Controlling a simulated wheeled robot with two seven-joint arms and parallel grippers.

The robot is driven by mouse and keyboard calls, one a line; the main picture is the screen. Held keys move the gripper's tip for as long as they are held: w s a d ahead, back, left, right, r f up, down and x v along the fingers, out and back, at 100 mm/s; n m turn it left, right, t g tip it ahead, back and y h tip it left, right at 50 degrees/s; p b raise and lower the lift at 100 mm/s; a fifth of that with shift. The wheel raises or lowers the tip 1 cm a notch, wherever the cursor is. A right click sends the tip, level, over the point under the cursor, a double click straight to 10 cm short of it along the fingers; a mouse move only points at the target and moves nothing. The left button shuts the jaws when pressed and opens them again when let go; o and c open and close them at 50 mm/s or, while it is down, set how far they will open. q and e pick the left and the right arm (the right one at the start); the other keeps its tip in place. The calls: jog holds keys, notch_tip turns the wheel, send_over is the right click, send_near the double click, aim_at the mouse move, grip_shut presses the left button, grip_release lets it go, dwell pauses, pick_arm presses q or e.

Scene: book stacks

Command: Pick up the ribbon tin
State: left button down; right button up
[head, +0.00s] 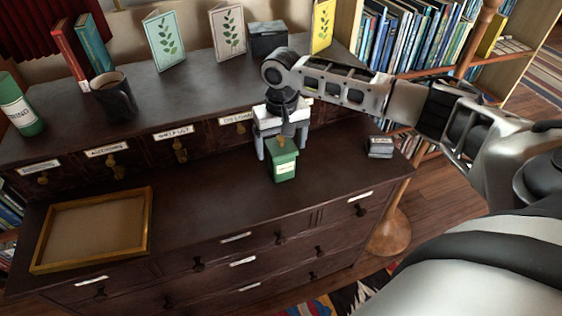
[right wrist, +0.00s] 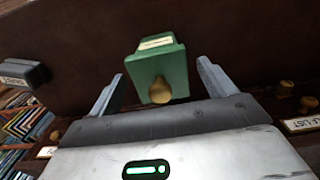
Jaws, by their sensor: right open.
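A green tin (head: 285,168) with a pale label and a brass knob on its lid stands upright on the lower desk top. Its label is too small to read surely. In the right wrist view the tin (right wrist: 172,68) shows knob towards the camera. My right gripper (head: 282,147) is open and empty at the upper part of the tin. In the right wrist view its two fingers (right wrist: 160,80) lie one on each side of the tin, with visible gaps. My left gripper is not in view.
A small grey labelled box (head: 380,147) stands to the right on the desk top. A shallow wooden tray (head: 40,248) lies at the left. Labelled drawers (head: 180,150) and a raised shelf with a dark mug (head: 114,100) rise behind. The desk between tray and tin is clear.

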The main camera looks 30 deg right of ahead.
jog(key=shift+f, duration=1.35)
jog(key=c, duration=1.1)
